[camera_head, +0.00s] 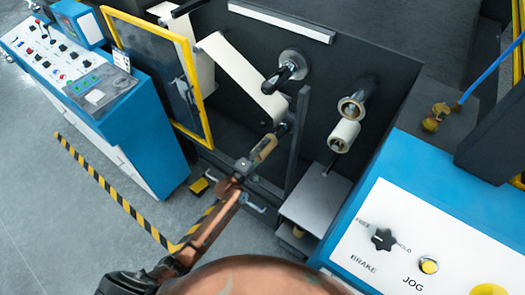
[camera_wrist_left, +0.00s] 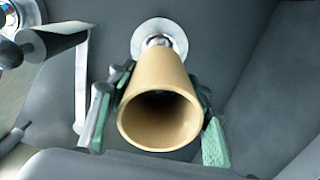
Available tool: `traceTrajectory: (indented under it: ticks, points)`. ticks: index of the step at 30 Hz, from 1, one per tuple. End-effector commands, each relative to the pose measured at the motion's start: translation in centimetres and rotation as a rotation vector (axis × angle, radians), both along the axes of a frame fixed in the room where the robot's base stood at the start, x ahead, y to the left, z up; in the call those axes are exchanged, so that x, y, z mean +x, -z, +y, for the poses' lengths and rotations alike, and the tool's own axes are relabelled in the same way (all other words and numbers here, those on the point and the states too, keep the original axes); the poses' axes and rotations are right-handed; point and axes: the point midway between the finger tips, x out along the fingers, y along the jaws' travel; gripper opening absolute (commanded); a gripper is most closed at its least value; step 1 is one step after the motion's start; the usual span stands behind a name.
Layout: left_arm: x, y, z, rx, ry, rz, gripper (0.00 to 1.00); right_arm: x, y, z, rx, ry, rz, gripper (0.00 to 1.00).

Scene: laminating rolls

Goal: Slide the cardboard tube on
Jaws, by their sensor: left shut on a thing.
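A tan cardboard tube (camera_head: 264,148) is held in my left gripper (camera_head: 245,165), in front of the dark machine face. In the left wrist view the tube (camera_wrist_left: 160,95) lies between the green-padded fingers of the gripper (camera_wrist_left: 160,118), its open end facing the camera. Beyond its far end are a short metal shaft (camera_wrist_left: 155,41) and a round pale flange (camera_wrist_left: 158,30), roughly in line with it. The tube's inside is dark, so I cannot tell whether the shaft reaches into it. In the head view the dark shaft end (camera_head: 284,129) shows just past the tube. My right gripper is not in view.
A cream web (camera_head: 243,75) runs down close to the tube. A dark upright bar (camera_head: 298,140) stands just right of it. A white roll (camera_head: 343,135) and a grey box (camera_head: 315,200) are further right. A yellow-framed guard (camera_head: 190,80) stands left.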

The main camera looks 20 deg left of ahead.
Motion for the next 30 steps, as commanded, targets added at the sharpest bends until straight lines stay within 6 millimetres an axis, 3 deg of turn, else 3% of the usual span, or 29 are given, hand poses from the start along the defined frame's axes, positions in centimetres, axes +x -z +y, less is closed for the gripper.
traceTrajectory:
  ticks: [30]
  points:
    - [5.5,0.0,-2.0,0.0,0.0,-0.001,0.21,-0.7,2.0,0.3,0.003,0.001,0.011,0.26]
